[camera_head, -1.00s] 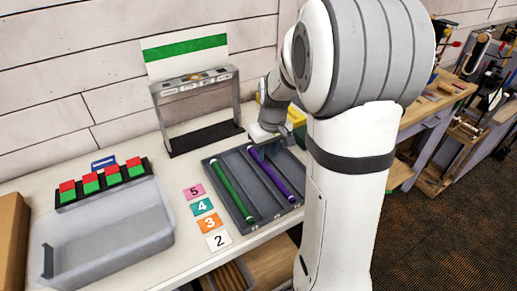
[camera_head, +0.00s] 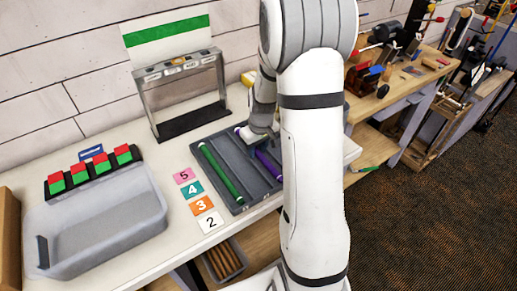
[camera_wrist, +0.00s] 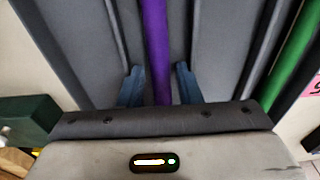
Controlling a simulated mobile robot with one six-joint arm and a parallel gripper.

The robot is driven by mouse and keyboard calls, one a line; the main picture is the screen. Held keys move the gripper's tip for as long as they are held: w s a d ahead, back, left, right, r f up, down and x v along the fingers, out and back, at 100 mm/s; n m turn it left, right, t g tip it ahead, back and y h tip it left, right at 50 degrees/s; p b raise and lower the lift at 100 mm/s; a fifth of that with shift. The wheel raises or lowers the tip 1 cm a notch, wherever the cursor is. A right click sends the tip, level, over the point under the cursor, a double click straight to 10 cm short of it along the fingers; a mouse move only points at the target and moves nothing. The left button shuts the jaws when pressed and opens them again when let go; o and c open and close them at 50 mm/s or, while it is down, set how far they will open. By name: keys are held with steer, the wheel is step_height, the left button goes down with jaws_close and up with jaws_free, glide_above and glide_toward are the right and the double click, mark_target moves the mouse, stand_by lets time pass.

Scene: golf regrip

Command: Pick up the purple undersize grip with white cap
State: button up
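The purple grip (camera_head: 268,163) lies in the right-hand channel of a dark grey tray (camera_head: 243,211). My arm hides part of it in the head view. In the wrist view the purple grip (camera_wrist: 157,45) runs between the two blue fingers of my gripper (camera_wrist: 160,86), with a small gap on each side. The fingers are open and hold nothing. A white end shows near the far end of the purple grip in the head view. A green grip (camera_head: 221,174) lies in the tray's left channel; it also shows at the right in the wrist view (camera_wrist: 294,55).
Number cards, such as the orange 3 (camera_head: 202,205), lie left of the tray. A grey bin (camera_head: 105,215) with red and green blocks (camera_head: 90,168) behind it stands further left. A clear-fronted stand (camera_head: 185,95) is behind the tray. A workbench (camera_head: 410,80) stands at right.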

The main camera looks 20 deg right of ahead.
mark_target(258, 151)
steer(key=shift+c, duration=0.2)
jaws_close()
steer(key=shift+r, duration=0.1)
step_height(258, 151, up, 10)
steer(key=shift+b, duration=0.35)
